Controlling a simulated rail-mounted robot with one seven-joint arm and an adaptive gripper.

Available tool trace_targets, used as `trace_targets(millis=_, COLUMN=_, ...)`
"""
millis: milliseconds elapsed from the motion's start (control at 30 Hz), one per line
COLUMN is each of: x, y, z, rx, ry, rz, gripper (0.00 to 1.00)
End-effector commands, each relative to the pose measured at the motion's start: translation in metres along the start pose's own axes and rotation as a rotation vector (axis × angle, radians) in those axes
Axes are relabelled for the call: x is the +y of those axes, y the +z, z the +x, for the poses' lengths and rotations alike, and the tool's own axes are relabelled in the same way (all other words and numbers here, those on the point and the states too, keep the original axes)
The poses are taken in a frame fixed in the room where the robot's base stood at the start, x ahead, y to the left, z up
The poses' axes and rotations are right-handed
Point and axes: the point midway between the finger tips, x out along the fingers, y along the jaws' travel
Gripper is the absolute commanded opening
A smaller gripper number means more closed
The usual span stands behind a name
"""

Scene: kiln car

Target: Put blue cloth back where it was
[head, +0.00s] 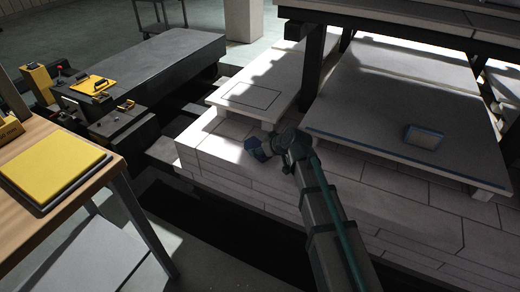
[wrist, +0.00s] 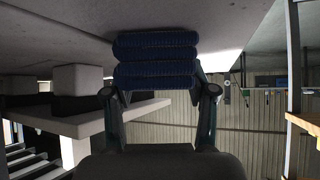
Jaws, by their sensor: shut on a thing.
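The blue cloth (head: 256,150) is folded into thick ribbed layers, which show clearly in the wrist view (wrist: 155,60). My gripper (head: 274,149) is shut on it, with one finger on each side in the wrist view (wrist: 160,88).
Dark posts (head: 316,70) hold a shelf above. At left are a wooden table (head: 95,185) with a yellow pad (head: 52,172) and a dark machine (head: 150,70).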

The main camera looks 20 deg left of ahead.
Motion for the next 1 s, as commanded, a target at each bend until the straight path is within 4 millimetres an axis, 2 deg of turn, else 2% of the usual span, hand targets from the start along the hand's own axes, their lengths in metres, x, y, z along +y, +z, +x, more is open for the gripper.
trace_targets(millis=167, x=0.0, y=0.003, z=0.002, rx=0.0, ry=0.0, rz=0.0, gripper=0.09)
trace_targets(millis=200, x=0.0, y=0.002, z=0.002, rx=0.0, ry=0.0, rz=0.0, gripper=0.61)
trace_targets(millis=333, x=0.0, y=0.002, z=0.001, rx=-0.001, ry=0.0, rz=0.0, gripper=0.81)
trace_targets(millis=733, x=0.0, y=-0.002, z=-0.002, rx=0.0, ry=0.0, rz=0.0, gripper=0.81)
trace_targets(millis=867, x=-0.001, y=-0.001, z=-0.016, rx=0.0, ry=0.0, rz=0.0, gripper=0.81)
trace_targets(millis=1000, x=-0.001, y=0.0, z=-0.042, rx=0.001, ry=0.002, rz=0.001, gripper=0.81)
